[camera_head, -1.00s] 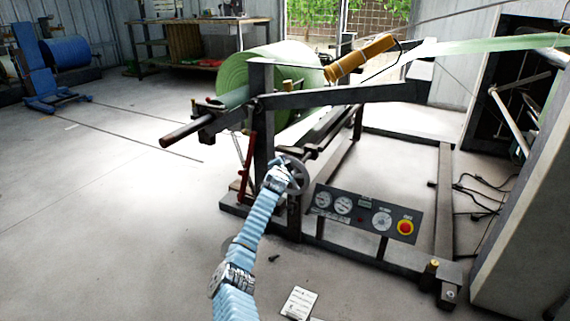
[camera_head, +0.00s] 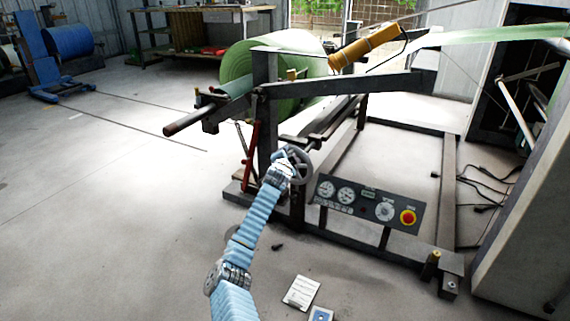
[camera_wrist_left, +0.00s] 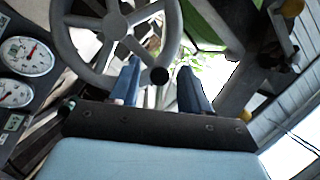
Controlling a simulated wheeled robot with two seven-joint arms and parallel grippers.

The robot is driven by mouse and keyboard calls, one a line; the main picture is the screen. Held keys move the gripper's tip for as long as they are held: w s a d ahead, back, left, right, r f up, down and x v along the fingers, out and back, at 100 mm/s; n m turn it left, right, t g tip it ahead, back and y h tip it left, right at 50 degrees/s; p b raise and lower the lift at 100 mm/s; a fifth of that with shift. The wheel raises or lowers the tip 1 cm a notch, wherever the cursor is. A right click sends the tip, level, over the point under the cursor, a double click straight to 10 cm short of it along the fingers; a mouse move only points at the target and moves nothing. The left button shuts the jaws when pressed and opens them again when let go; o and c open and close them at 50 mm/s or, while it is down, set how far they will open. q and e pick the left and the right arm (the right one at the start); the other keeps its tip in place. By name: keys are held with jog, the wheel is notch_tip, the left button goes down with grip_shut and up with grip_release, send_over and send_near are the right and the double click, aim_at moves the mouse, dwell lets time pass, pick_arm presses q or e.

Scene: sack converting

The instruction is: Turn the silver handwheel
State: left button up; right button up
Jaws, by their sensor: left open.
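The silver handwheel (camera_head: 304,168) is on the dark frame of the roll stand, to the left of the gauge panel. In the left wrist view the spoked handwheel (camera_wrist_left: 64,38) fills the upper left, with a dark round knob (camera_wrist_left: 159,76) on its lower right rim. My left gripper (camera_head: 287,160) is at the wheel's left side, partly covering it. In the wrist view the left gripper's two blue fingers (camera_wrist_left: 158,68) are apart, with the knob and nearby rim showing between them. I cannot tell whether they touch. My right gripper is out of view.
The gauge panel (camera_head: 370,204) with a red button is right of the wheel. A red lever (camera_head: 252,155) stands left of it. A green roll (camera_head: 240,66) sits above. Papers (camera_head: 301,292) lie on the floor. The floor at left is largely clear.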

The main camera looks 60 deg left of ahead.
pick_arm(q)
jog(key=v, duration=1)
jog(key=shift+p, duration=0.35)
jog(key=shift+d, duration=0.1)
